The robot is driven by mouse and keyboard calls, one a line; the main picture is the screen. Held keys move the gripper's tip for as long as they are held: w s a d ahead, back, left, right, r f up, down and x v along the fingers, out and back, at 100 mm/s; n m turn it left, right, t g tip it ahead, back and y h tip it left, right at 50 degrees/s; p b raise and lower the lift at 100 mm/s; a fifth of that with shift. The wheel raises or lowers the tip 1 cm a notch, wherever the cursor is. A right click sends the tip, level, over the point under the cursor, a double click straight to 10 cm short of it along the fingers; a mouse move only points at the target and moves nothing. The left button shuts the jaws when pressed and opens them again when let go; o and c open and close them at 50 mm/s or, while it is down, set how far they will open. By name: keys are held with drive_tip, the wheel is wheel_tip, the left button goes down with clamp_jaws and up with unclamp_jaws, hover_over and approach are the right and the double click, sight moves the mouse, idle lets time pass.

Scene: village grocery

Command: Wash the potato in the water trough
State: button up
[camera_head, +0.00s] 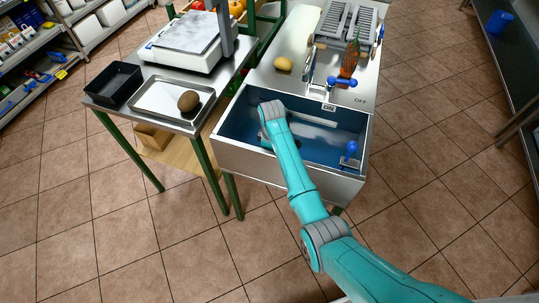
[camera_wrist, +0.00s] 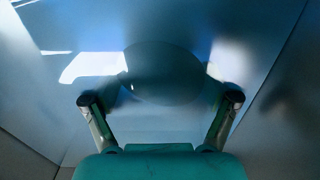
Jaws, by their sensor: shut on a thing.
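The water trough (camera_head: 285,172) is a metal basin with a dark blue inside, at the centre of the head view. In the wrist view my gripper (camera_wrist: 162,92) is shut on a dark oval thing, which looks like a potato (camera_wrist: 163,72). It is dim and bluish, with bright reflections on both sides, so its skin is unclear. Another brown potato (camera_head: 188,101) lies on the shallow metal tray (camera_head: 160,88) left of the trough. A yellow potato (camera_head: 283,63) lies on the counter behind the trough.
A blue-handled tap (camera_head: 342,82) stands at the trough's back edge, and a blue lever (camera_head: 351,149) is at its right inside. A black tray (camera_head: 115,85) and a scale (camera_head: 187,42) stand on the left table. A grater-like rack (camera_head: 348,24) stands behind.

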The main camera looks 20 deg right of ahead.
drive_tip(key=shift+s+d, duration=0.65)
drive_tip(key=shift+d, duration=0.2)
drive_tip(key=shift+s+d, duration=0.6)
drive_tip(key=shift+d, duration=0.3)
drive_tip(key=shift+s+d, duration=0.65)
drive_tip(key=shift+d, duration=0.2)
drive_tip(key=shift+w+a, duration=0.7)
drive_tip(key=shift+a, duration=0.25)
drive_tip(key=shift+w+a, duration=0.7)
drive_tip(key=shift+a, duration=0.2)
drive_tip(key=shift+w+a, duration=0.7)
drive_tip(key=shift+a, duration=0.25)
drive_tip(key=shift+s+d, duration=0.7)
drive_tip(key=shift+d, duration=0.25)
drive_tip(key=shift+s+d, duration=0.7)
drive_tip(key=shift+d, duration=0.2)
drive_tip(key=shift+s+d, duration=0.7)
drive_tip(key=shift+d, duration=0.25)
drive_tip(key=shift+w, duration=0.1)
drive_tip(key=shift+w+a, duration=0.65)
drive_tip(key=shift+a, duration=0.3)
drive_tip(key=shift+w+a, duration=0.7)
drive_tip(key=shift+a, duration=0.2)
drive_tip(key=shift+w+a, duration=0.65)
drive_tip(key=shift+a, duration=0.3)
